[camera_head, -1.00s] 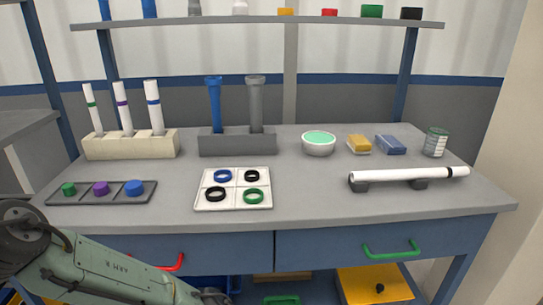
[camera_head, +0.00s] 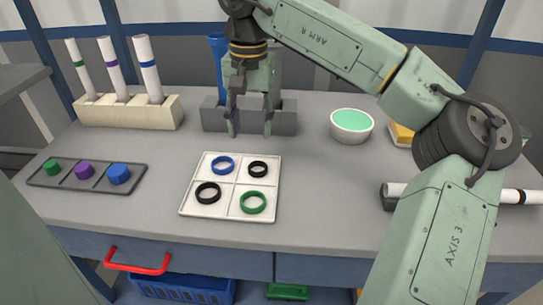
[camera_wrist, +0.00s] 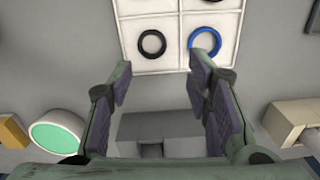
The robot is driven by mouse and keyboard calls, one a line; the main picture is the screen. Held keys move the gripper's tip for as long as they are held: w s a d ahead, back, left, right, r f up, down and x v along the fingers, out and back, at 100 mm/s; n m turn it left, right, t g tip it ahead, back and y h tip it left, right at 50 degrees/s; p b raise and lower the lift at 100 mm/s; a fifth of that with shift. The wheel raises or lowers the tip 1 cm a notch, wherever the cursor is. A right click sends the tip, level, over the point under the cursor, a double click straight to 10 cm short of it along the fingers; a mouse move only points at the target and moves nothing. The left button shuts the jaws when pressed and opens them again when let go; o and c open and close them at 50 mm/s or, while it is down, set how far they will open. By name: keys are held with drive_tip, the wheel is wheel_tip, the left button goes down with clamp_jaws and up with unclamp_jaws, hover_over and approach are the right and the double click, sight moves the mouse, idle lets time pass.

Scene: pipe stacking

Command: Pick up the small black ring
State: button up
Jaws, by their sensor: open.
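The small black ring (camera_head: 258,169) lies flat in the far right cell of a white four-cell tray (camera_head: 273,213). In the wrist view the small black ring (camera_wrist: 152,43) lies beyond the fingertips, left of centre. A larger black ring (camera_head: 208,193) is in the near left cell, a blue ring (camera_head: 222,165) in the far left and a green ring (camera_head: 253,202) in the near right. My gripper (camera_head: 250,128) points down, open and empty, above the table behind the tray, apart from the ring. It also shows in the wrist view (camera_wrist: 160,72).
A grey holder (camera_head: 212,117) with a blue pipe stands behind my gripper. A cream rack (camera_head: 125,114) with white tubes is at the left, above a dark tray (camera_head: 60,183) of coloured caps. A mint-filled bowl (camera_head: 350,127) is at the right. Table around the ring tray is clear.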

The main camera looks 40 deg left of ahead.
hover_over(258, 172)
wheel_tip(258, 172, down, 4)
drive_tip(key=shift+f, duration=0.1)
drive_tip(key=shift+f+p, duration=0.8)
drive_tip(key=shift+f, duration=2.4)
drive_tip(key=c, duration=0.6)
